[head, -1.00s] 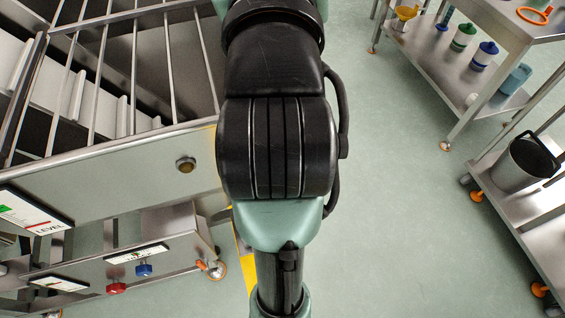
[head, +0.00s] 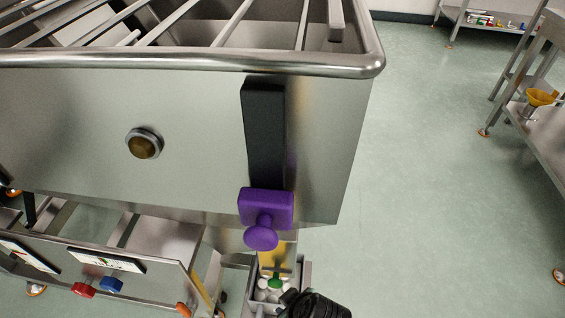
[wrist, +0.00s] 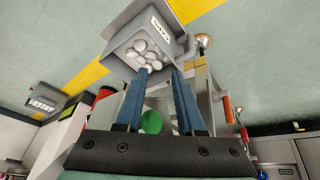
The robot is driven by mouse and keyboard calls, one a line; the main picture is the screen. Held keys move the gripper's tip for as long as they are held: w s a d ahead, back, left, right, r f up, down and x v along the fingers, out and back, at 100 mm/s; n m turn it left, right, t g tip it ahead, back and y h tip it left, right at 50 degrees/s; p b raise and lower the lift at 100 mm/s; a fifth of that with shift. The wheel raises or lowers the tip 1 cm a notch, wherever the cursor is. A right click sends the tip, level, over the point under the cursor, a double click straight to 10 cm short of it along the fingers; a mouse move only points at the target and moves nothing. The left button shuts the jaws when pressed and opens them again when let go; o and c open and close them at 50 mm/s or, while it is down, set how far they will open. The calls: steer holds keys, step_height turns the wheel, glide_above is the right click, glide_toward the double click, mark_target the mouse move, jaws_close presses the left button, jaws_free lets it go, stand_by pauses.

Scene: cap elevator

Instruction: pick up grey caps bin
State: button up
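The grey caps bin (wrist: 168,40) shows at the top middle of the wrist view, with a white label on its wall and several pale caps inside. In the head view the bin (head: 306,270) is at the bottom edge, below the machine's corner, partly cut off. My gripper (wrist: 160,70) has two blue fingers spread apart, with nothing held between them. Its fingertips overlap the near rim of the bin in the wrist view; I cannot tell whether they touch it. In the head view a black part of my arm covers the bin's lower right.
The large steel machine (head: 80,120) with a purple knob (head: 265,210) stands above and left of the bin. A green round thing (wrist: 152,122) shows between my fingers. A steel shelf (head: 540,130) stands at the far right. The floor (head: 440,200) between is clear.

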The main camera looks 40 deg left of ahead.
steer(key=shift+n+g, duration=0.8)
steer(key=shift+s+a+f+b, duration=0.7)
steer(key=shift+a+f+b, duration=0.45)
steer(key=shift+f, duration=1.35)
steer(key=shift+s+a+f+b, duration=0.8)
steer(key=shift+f+b, duration=0.7)
steer(key=shift+f, duration=0.95)
steer(key=shift+s+a+f+b, duration=0.65)
steer(key=shift+a+f+b, duration=0.5)
steer(key=shift+f, duration=1.35)
steer(key=shift+d+r, duration=0.1)
steer(key=shift+d, duration=0.05)
jaws_close()
